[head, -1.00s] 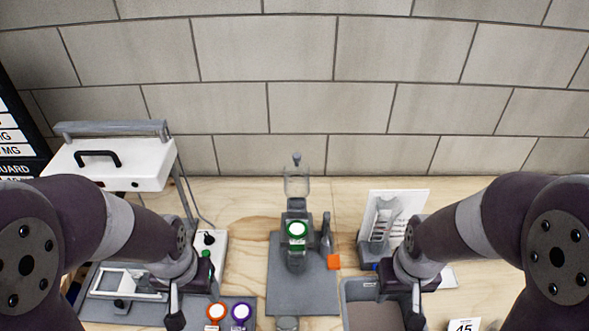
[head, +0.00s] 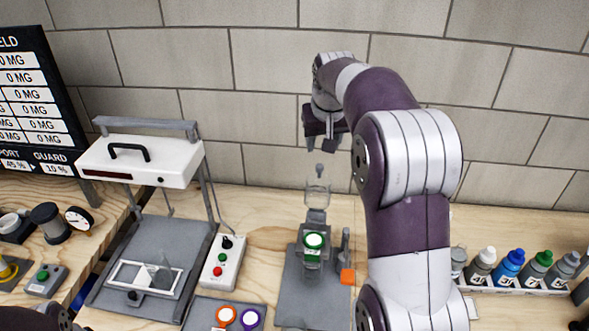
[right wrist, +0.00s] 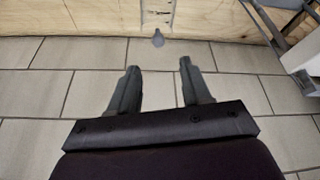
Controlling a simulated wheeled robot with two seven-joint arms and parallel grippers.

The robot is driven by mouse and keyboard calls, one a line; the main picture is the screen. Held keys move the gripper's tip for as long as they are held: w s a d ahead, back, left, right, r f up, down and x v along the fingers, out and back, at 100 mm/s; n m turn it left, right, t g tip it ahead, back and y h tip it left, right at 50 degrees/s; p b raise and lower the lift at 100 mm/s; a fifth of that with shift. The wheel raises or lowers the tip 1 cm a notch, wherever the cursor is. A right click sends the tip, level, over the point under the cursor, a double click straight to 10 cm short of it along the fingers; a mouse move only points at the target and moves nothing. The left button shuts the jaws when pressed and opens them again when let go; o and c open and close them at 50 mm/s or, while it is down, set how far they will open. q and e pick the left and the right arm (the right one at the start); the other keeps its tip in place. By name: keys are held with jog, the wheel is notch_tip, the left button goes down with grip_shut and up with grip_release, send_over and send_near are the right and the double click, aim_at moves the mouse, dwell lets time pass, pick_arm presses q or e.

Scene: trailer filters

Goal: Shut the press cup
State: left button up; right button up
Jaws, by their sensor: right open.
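The clear press cup (head: 317,192) stands at the back of the grey press (head: 303,280), with a grey knob (head: 319,171) above it. A white disc with a green rim (head: 314,241) is on the press front. My right gripper (head: 325,148) is high by the wall, just above the knob in the head view. In the right wrist view it is open and empty (right wrist: 158,68), and the knob (right wrist: 158,38) appears just beyond its fingertips, between their lines. The gap to the knob is hard to judge. Only part of my left arm shows; its gripper is out of view.
A white lidded machine (head: 140,160) and a button box (head: 222,262) stand left of the press. Several bottles (head: 510,266) stand in a rack at right. The block wall (head: 250,90) is close behind.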

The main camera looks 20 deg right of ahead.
jog(key=b, duration=0.3)
send_over(320, 166)
jog(key=s, duration=0.3)
jog(key=f, duration=0.3)
jog(key=a+f, duration=0.1)
jog(key=f, duration=0.1)
jog(key=shift+w+f, duration=0.2)
jog(key=shift+w+d+f+p, duration=0.2)
jog(key=shift+w+f+p, duration=0.3)
jog(key=shift+p, duration=0.3)
jog(key=x, duration=0.4)
jog(key=shift+a+f+p, duration=0.1)
jog(key=shift+f+p, duration=0.05)
jog(key=shift+p, duration=0.25)
jog(key=shift+w+f, duration=0.2)
jog(key=shift+f, duration=0.25)
pick_arm(q)
jog(key=shift+w+d+f, duration=0.15)
jog(key=shift+d+f, duration=0.05)
jog(key=shift+f, duration=0.65)
pick_arm(e)
grip_shut()
